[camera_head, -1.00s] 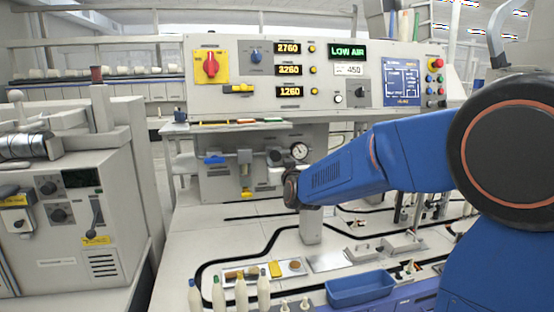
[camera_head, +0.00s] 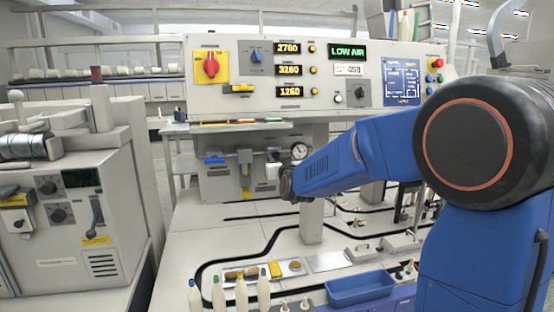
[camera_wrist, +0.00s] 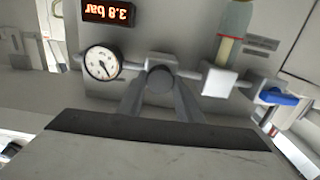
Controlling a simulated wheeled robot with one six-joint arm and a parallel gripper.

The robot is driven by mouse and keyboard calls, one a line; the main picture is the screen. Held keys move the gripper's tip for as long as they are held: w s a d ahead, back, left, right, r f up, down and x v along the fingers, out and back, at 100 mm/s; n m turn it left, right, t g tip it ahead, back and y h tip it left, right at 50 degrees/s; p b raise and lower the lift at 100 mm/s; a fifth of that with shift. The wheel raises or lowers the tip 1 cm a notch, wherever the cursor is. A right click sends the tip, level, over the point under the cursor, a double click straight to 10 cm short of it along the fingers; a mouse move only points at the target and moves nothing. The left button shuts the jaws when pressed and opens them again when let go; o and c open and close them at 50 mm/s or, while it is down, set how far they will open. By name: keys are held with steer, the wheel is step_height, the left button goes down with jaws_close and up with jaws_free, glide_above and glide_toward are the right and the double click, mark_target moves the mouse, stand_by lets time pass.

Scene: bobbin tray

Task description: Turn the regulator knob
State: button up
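The regulator knob (camera_wrist: 159,79) is a dark grey round knob on the grey pipe body beside the white-faced gauge (camera_wrist: 102,62). In the wrist view, my gripper (camera_wrist: 160,88) has its two grey fingers apart, one on each side of the knob. I cannot tell whether they touch it.
A blue-handled valve (camera_wrist: 279,97) and a yellow-ended filter bowl (camera_wrist: 232,35) are near the knob. The grey control panel (camera_head: 220,104) stands above. On the bench below are a blue bin (camera_head: 360,288), a small parts tray (camera_head: 296,266) and several bottles.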

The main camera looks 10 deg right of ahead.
steer(key=shift+m, duration=0.5)
steer(key=m, duration=0.5)
steer(key=shift+m, duration=0.3)
steer(key=m, duration=0.6)
steer(key=shift+f, duration=0.1)
steer(key=m, duration=0.6)
steer(key=shift+d+m, duration=0.1)
steer(key=shift+m, duration=0.3)
steer(key=m, duration=0.6)
steer(key=shift+f, duration=0.1)
steer(key=o, duration=1)
steer(key=shift+o, duration=0.2)
